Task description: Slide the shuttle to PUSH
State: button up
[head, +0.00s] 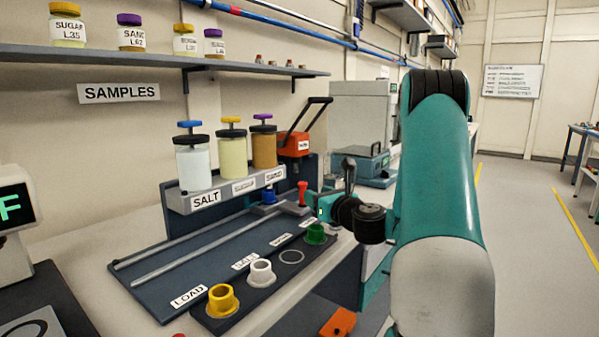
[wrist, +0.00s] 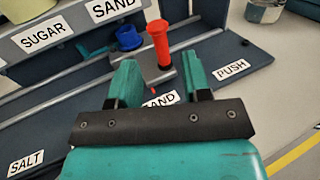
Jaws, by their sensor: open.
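The shuttle is a grey block with an upright red handle (head: 302,190) and a blue cup (head: 269,196) at its far side, on the dark blue rail bed (head: 150,290). In the wrist view the red handle (wrist: 158,42) and blue cup (wrist: 128,38) stand close to the SAND floor label (wrist: 160,99). The PUSH label (wrist: 231,68) lies to their right, at the bed's end. My gripper (wrist: 157,62) is open, its teal fingers on either side of the handle in the picture. I cannot tell whether they touch it. In the head view my gripper (head: 325,211) is beside the handle, partly hidden by my wrist.
Salt (head: 193,165), sugar (head: 233,158) and sand (head: 264,150) dispensers stand on a ledge behind the rail. Yellow (head: 222,301), white (head: 261,272) and green (head: 315,234) cups stand along the front. A red press (head: 296,145) is behind. The bed toward LOAD is clear.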

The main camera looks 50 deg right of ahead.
aim_at(301, 186)
jog(key=p+x, duration=0.7)
jog(key=x, duration=0.1)
jog(key=shift+w, duration=0.15)
jog(key=shift+w+d+f, duration=0.1)
jog(key=shift+w+d, duration=0.1)
jog(key=shift+w, duration=0.35)
grip_shut()
jog(key=shift+p, duration=0.3)
